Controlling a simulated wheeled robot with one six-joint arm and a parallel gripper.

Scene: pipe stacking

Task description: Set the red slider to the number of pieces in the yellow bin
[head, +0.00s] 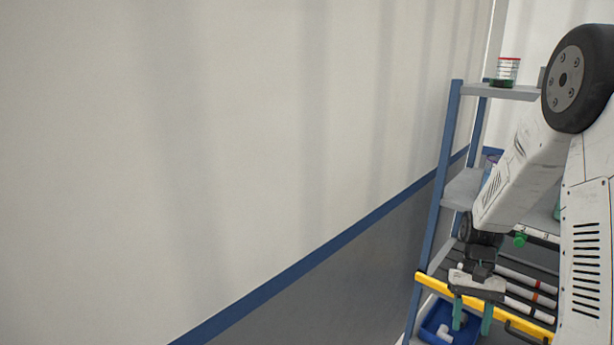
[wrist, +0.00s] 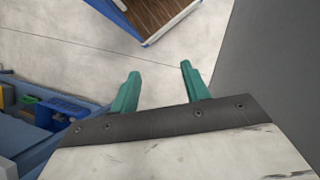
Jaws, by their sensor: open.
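My gripper (head: 472,318) is at the lower right of the head view, in front of the shelf rack. Its two green fingers are apart with nothing between them, and they also show in the wrist view (wrist: 160,70) over pale floor. I cannot make out a red slider or a yellow bin in either view. A small bit of yellow (wrist: 3,97) shows at the left edge of the wrist view, too cut off to identify.
A blue bin (head: 428,328) with white pipe pieces sits low by my gripper. A yellow bar (head: 432,284) crosses the rack (head: 441,190), with white pipes behind. A jar (head: 507,71) stands on top. A brown panel (wrist: 160,14) shows in the wrist view. A wall (head: 220,150) fills the left.

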